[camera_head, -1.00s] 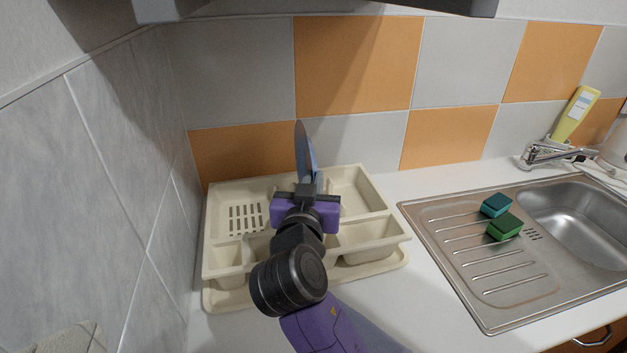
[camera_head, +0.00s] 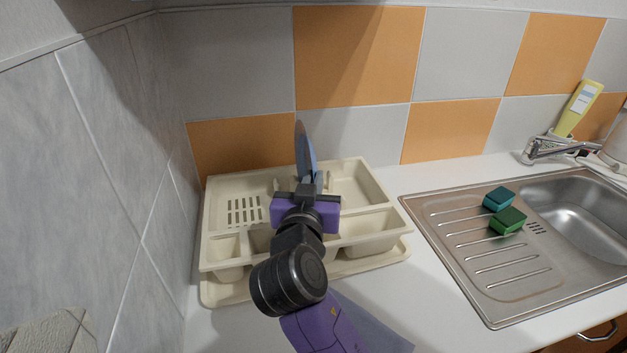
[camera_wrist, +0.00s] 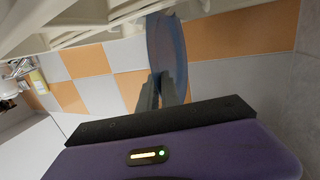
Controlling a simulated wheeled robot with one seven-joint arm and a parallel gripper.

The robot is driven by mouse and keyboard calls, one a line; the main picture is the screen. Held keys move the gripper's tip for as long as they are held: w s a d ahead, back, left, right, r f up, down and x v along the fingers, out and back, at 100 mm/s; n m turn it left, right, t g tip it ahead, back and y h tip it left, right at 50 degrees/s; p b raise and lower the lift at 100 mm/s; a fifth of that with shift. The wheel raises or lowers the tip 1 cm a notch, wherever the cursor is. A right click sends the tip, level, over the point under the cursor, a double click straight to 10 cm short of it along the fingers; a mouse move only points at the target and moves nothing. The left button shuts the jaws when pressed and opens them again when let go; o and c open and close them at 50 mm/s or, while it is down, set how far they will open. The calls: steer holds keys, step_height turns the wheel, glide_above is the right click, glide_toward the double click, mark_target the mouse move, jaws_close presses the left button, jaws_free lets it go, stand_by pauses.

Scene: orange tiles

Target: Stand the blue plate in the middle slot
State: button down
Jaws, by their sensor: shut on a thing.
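The blue plate (camera_head: 304,152) stands on edge, nearly edge-on to the head view, above the back part of the cream dish rack (camera_head: 370,187). My gripper (camera_head: 308,181) is shut on the plate's near lower part. The plate also shows in the wrist view (camera_wrist: 166,52), between the fingers of my gripper (camera_wrist: 163,84). The rack's slots are largely hidden behind my gripper and the plate. I cannot tell whether the plate's lower edge touches a slot.
A steel sink (camera_head: 575,222) with a drainboard is at right. A teal sponge (camera_head: 498,198) and a green sponge (camera_head: 508,220) lie on the drainboard. A yellow bottle (camera_head: 578,108) and a tap (camera_head: 550,149) stand behind. Tiled walls close off the left and back.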

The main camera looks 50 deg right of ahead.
steer(key=shift+f+b, duration=0.6)
steer(key=shift+f, duration=0.05)
steer(key=c, duration=1.5)
jaws_free()
steer(key=b+v, duration=0.1)
steer(key=v, duration=0.6)
steer(key=shift+s+a, duration=0.25)
steer(key=shift+a, duration=0.1)
steer(key=shift+s, duration=0.1)
